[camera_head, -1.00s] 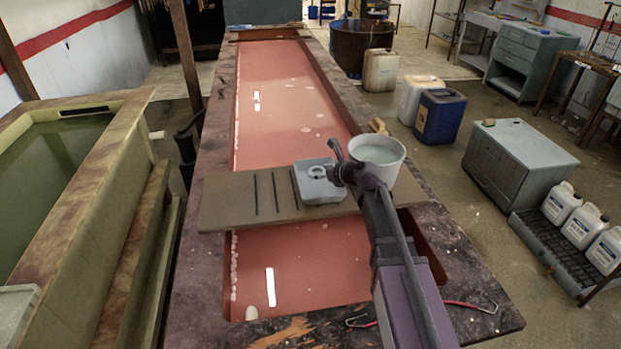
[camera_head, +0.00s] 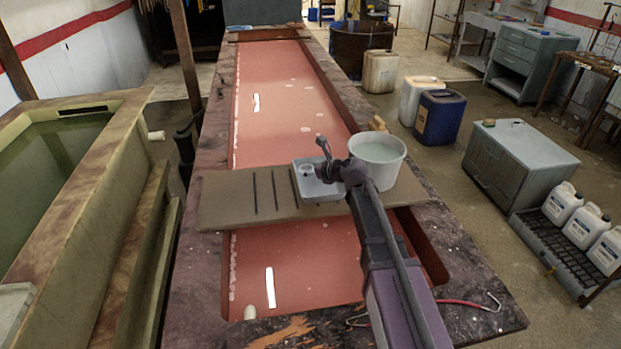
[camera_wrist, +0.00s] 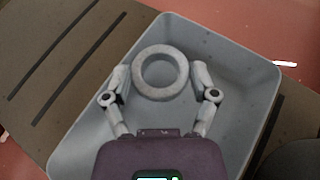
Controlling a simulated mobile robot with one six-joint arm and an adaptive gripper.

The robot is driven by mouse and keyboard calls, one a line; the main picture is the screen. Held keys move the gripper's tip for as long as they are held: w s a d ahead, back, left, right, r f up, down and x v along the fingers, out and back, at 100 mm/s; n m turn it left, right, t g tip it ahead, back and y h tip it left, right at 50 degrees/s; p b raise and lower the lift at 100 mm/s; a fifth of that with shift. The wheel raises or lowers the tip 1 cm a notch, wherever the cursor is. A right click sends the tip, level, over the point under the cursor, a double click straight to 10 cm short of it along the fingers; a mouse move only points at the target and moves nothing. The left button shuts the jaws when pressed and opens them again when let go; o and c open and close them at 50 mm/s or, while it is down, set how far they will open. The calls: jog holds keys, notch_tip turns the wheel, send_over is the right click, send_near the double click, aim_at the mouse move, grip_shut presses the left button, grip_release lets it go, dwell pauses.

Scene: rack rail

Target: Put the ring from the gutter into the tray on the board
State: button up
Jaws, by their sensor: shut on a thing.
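The grey ring (camera_wrist: 160,95) is between the fingertips of my gripper (camera_wrist: 160,75), which is shut on it. In the wrist view the ring is over the inside of the grey tray (camera_wrist: 75,155). How high it is above the tray floor is hard to tell. In the head view the tray (camera_head: 322,192) sits on the brown board (camera_head: 225,195), and my gripper (camera_head: 318,165) is over it, with the ring (camera_head: 306,165) small and pale there. The board lies across the red-floored gutter (camera_head: 275,95).
A white bucket (camera_head: 392,180) with pale liquid stands on the board just right of the tray, close to my arm. Dark slots mark the board left of the tray. Jugs (camera_head: 440,115) and a grey cabinet (camera_head: 520,150) stand on the floor to the right.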

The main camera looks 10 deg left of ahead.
jog(key=shift+f+b, duration=0.85)
jog(key=shift+f, duration=0.3)
jog(key=o, duration=1)
jog(key=p+v, duration=0.5)
jog(key=v, duration=0.7)
